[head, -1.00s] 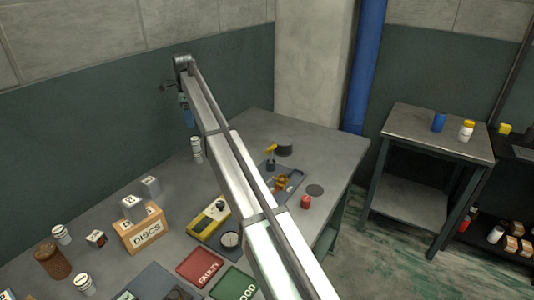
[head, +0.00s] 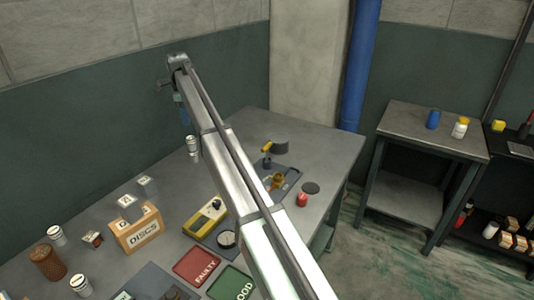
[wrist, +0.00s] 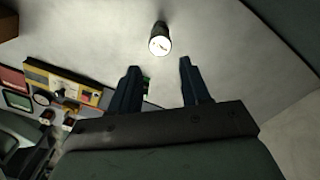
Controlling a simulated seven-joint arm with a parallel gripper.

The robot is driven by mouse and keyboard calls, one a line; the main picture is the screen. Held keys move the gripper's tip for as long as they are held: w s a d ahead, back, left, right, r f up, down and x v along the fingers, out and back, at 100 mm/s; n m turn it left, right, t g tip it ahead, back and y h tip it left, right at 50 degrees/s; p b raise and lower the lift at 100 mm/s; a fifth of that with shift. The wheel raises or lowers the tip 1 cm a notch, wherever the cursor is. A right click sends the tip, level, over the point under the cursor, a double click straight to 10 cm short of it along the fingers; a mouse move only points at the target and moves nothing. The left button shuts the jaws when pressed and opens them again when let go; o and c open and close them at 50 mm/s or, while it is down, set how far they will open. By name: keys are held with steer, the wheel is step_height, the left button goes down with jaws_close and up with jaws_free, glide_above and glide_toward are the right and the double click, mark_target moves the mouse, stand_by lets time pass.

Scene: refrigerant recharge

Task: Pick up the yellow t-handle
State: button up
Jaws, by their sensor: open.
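A yellow t-handle (head: 267,147) appears to stand on a dark post at the back of a grey tray, toward the right end of the bench. I cannot make it out in the wrist view. My gripper (head: 182,112) is small and dim in the head view, pointing down near the wall, left of the yellow handle and well apart from it. In the wrist view my gripper (wrist: 158,68) has its two dark fingers spread with nothing between them. A white canister (wrist: 160,40) stands just beyond the fingertips; it also shows in the head view (head: 193,146).
The grey tray (head: 291,183) also holds a brass fitting (head: 277,181). A red object (head: 302,199) and a dark disc (head: 310,187) lie right of it. A yellow gauge unit (head: 207,218), a DISCS box (head: 137,232) and red FAULTY tray (head: 197,266) are nearer. The bench's back right is clear.

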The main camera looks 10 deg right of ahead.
steer(key=w+d+r+m, duration=0.1)
steer(key=w+d+m, duration=0.1)
steer(key=d, duration=1.1)
steer(key=n, duration=1.2)
glide_above(267, 145)
step_height(267, 145, down, 14)
steer(key=shift+s+f, duration=0.1)
steer(key=shift+f, duration=0.15)
steer(key=shift+c, duration=0.3)
jaws_close()
